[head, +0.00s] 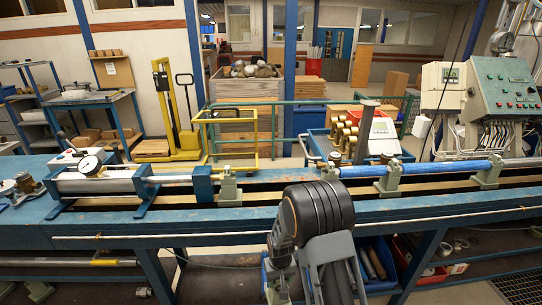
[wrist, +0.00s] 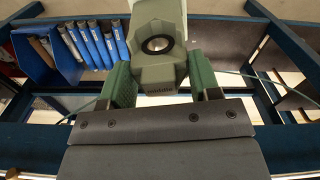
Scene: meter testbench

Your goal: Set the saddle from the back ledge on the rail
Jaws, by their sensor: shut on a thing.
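In the wrist view a grey-green saddle (wrist: 158,50) with a round dark hole sits between the two green finger pads of my gripper (wrist: 160,85). The gripper is shut on it. In the head view my arm stands in front of the bench's middle and hides the gripper and most or all of the held saddle. The rail (head: 440,182) runs along the bench. Similar saddles stand on it at left (head: 228,186), right of centre (head: 390,180) and far right (head: 488,172). A long blue tube (head: 418,168) lies across the right-hand ones.
A dial gauge (head: 90,165) stands on the bench at left, beside a grey cylinder (head: 100,180). Brass fittings (head: 345,137) stand behind the bench. Control boxes (head: 500,92) are at right. A blue bin (wrist: 85,50) of tubes lies below in the wrist view.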

